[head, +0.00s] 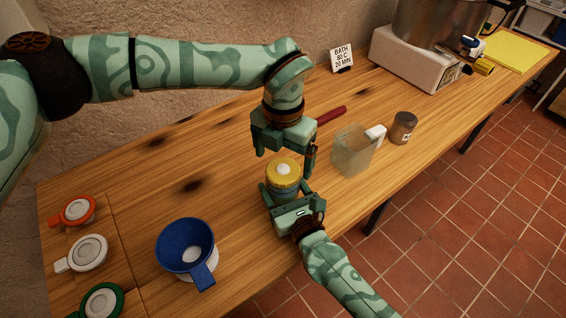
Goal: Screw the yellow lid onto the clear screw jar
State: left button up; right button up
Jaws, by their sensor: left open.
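The yellow lid (272,178), with a pale round centre, sits level on top of the clear screw jar (284,194); I cannot tell how far it is threaded. The jar stands upright near the table's front edge, its lower part hidden by my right gripper (285,187). That gripper comes from the front, its fingers on either side of the jar just below the lid, and appears closed on it. My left gripper (284,158) points down just above the lid, fingers spread wide and empty.
A clear pitcher (352,152) with a white handle and a small can (403,128) stand to the right. A red-handled item (330,115) lies behind. A blue funnel (186,246) and orange, white and green lidded pieces (78,210) are at left. A scale-like appliance (415,58) carries a metal pot.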

pick_arm(q)
notch_tip(320, 180, up, 9)
dwell(0.3)
pick_arm(e)
jog(key=o, duration=2)
jog(key=shift+c, duration=0.2)
jog(key=shift+s, duration=0.1)
pick_arm(q)
jog(key=shift+w+f+b, duration=0.1)
jog(key=shift+f+b, duration=0.45)
jog(key=shift+f, duration=0.15)
pick_arm(e)
jog(key=v, duration=1.6)
jog(key=shift+d, duration=0.1)
